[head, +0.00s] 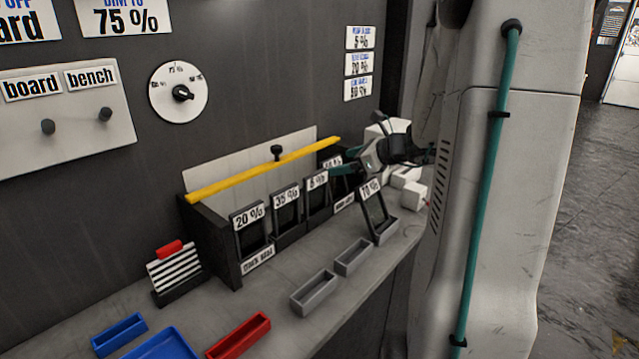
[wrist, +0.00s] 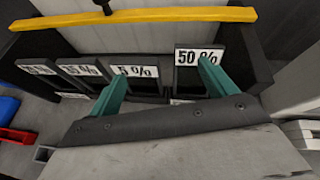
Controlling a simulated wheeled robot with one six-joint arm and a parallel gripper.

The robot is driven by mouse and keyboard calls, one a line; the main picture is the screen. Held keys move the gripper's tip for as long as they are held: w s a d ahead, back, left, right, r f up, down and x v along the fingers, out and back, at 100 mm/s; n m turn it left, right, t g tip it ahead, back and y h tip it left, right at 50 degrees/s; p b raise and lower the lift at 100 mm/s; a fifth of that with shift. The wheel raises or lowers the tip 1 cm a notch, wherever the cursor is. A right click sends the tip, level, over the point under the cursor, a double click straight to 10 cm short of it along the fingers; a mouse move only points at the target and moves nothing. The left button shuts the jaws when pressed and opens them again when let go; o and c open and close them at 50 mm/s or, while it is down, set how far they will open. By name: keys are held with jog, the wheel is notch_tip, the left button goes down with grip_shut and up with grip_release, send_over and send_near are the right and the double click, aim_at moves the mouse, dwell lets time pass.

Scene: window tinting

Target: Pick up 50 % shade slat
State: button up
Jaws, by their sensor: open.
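The 50 % shade slat (wrist: 187,72) is a dark frame with a white label, upright in the right-hand part of the black rack in the wrist view. In the head view its label (head: 332,161) is partly hidden by my gripper. My gripper (wrist: 162,70) is open, with two teal fingers and nothing between them that I can see held. The right finger overlaps the right part of the 50 % label in the picture; the left finger overlaps the 5 % slat (wrist: 138,84). Contact cannot be told. In the head view my gripper (head: 343,170) is at the rack's right end.
The 20 % (head: 250,237), 35 % (head: 287,213) and 5 % (head: 317,193) slats stand in the rack. A yellow bar (head: 265,170) runs above it. The 70 % slat (head: 377,212) leans in a grey tray. Two empty grey trays (head: 314,292), (head: 352,256) stand in front.

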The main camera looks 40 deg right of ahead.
aim_at(333, 163)
jog(key=d+f+m+h, duration=0.1)
jog(key=d+m+h, duration=0.15)
jog(key=d, duration=0.25)
jog(key=shift+m+t+y, duration=0.25)
jog(key=shift+t+y, duration=0.1)
jog(key=shift+t, duration=0.05)
jog(key=x, duration=0.5)
jog(key=shift+w+d+f, duration=0.2)
jog(key=shift+w+f, duration=0.05)
jog(key=shift+f, duration=0.1)
jog(key=shift+x, duration=2.9)
jog(key=shift+r, duration=0.1)
jog(key=c, duration=1)
jog(key=shift+r, duration=0.1)
